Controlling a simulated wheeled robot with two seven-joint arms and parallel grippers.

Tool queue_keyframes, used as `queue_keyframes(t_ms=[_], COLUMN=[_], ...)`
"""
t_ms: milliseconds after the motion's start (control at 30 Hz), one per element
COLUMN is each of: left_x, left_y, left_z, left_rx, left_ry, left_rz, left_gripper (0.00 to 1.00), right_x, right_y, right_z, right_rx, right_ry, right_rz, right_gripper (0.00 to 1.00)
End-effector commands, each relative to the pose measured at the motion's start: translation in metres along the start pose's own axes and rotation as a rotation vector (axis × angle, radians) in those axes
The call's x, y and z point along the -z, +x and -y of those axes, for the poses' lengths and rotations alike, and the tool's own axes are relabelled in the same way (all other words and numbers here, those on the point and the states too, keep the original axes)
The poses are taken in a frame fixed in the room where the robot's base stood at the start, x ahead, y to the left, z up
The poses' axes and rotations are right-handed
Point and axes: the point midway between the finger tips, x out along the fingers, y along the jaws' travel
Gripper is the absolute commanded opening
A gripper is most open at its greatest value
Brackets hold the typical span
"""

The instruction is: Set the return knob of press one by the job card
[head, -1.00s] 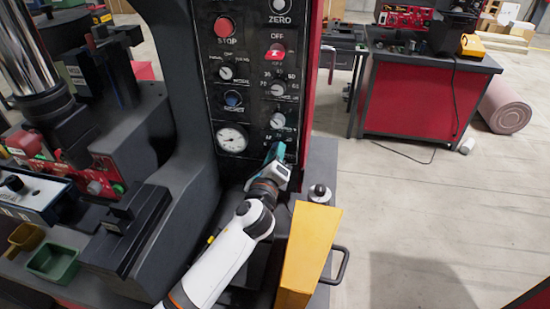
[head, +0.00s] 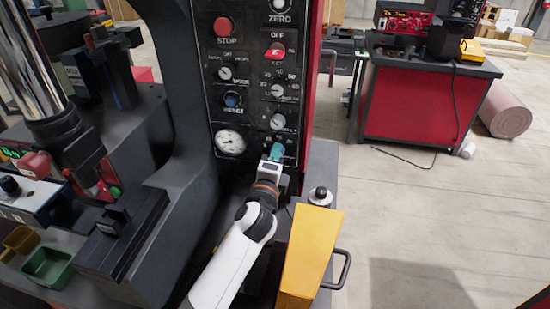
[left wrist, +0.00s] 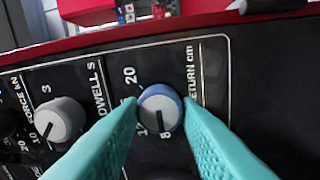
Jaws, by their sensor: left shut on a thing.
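The return knob (left wrist: 160,112) of the press has a grey face, a blue rim and a dark pointer line. In the left wrist view it sits beside the words RETURN cm, and its line points down the picture near an 8. My left gripper (left wrist: 166,106) has its teal fingers on both sides of this knob, shut on it. In the head view this gripper (head: 275,154) is at the bottom of the black control panel (head: 250,110), and its fingers hide the knob. My right gripper is out of view. I cannot make out a job card.
Above the gripper, the panel carries several other knobs, a pressure gauge (head: 230,142) and a red stop button (head: 222,26). A yellow box (head: 310,250) stands right of my forearm, near a black-topped knob (head: 320,196). Open floor lies to the right.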

Motion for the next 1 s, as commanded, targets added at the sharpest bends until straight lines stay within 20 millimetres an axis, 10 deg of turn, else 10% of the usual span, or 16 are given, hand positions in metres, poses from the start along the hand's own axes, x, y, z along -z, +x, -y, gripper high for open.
queue_keyframes(t_ms=[333, 367, 500, 1000], left_x=[0.000, 0.000, 0.000, 0.000], left_y=[0.000, 0.000, 0.000, -0.026], left_z=[0.001, 0.001, 0.001, 0.002], left_rx=[0.002, 0.002, 0.002, 0.000], left_ry=[-0.006, -0.006, -0.004, -0.003], left_rz=[0.000, 0.000, 0.000, 0.000], left_gripper=[0.07, 0.32, 0.52, 0.52], right_x=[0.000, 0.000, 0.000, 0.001], right_y=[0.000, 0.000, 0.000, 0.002], right_z=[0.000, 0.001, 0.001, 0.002], right_rx=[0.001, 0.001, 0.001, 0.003], right_ry=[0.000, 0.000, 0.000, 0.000], right_rz=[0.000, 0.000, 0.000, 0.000], right_gripper=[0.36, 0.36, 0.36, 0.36])
